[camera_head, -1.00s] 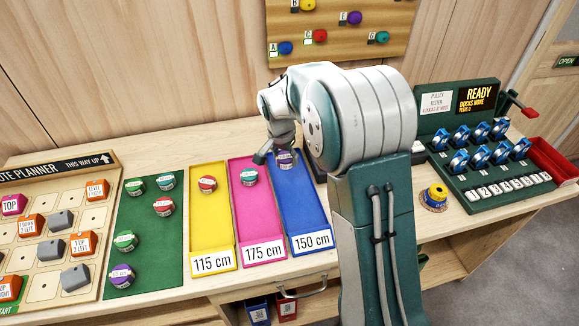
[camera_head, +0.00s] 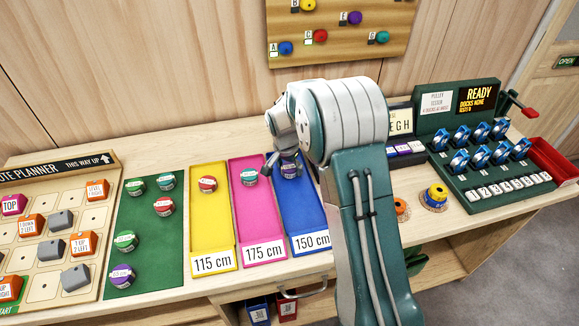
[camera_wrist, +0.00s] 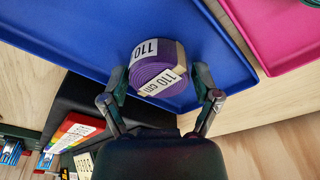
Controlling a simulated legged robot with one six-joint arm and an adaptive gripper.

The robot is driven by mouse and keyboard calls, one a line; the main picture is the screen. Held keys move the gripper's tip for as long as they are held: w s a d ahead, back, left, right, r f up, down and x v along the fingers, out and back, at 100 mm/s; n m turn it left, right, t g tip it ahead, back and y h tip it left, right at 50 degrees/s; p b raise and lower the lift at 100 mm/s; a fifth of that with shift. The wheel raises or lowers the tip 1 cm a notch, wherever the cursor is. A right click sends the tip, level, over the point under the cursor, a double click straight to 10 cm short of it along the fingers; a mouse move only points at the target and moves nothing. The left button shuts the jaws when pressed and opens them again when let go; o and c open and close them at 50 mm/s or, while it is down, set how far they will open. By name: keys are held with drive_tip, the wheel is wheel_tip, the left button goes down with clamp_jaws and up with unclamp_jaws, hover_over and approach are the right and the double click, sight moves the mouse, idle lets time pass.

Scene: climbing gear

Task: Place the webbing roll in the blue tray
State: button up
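The purple webbing roll (camera_wrist: 158,68) has a white label reading 110 cm. It is over the far end of the blue tray (camera_wrist: 85,30), apparently resting on its floor. In the head view the roll (camera_head: 291,170) sits just below my gripper (camera_head: 285,161). In the wrist view my gripper's fingers (camera_wrist: 161,76) stand apart on either side of the roll, with a visible gap on the right; contact on the left is unclear. The blue tray (camera_head: 303,215) is marked 150 cm in the head view, and my arm hides part of its right side.
The pink tray (camera_head: 262,220) and yellow tray (camera_head: 211,230) lie left of the blue one, each with a roll. A green mat (camera_head: 150,255) holds several rolls.

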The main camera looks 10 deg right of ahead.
sight(285, 170)
idle(0.4)
drive_tip(key=s+r+n+t, duration=0.1)
drive_tip(key=s+r, duration=0.3)
drive_tip(key=r, duration=0.5)
drive_tip(key=s+r+n, duration=0.1)
drive_tip(key=s+r, duration=0.2)
drive_tip(key=r, duration=0.7)
drive_tip(key=s+r+n+t, duration=0.1)
drive_tip(key=s+r+n, duration=0.1)
drive_tip(key=s, duration=1.1)
drive_tip(key=s+r+n+t+y, duration=0.1)
drive_tip(key=s+n, duration=0.4)
drive_tip(key=s, duration=0.8)
drive_tip(key=shift+s+r+t, duration=0.15)
drive_tip(key=shift+r+t, duration=0.65)
drive_tip(key=shift+r, duration=0.05)
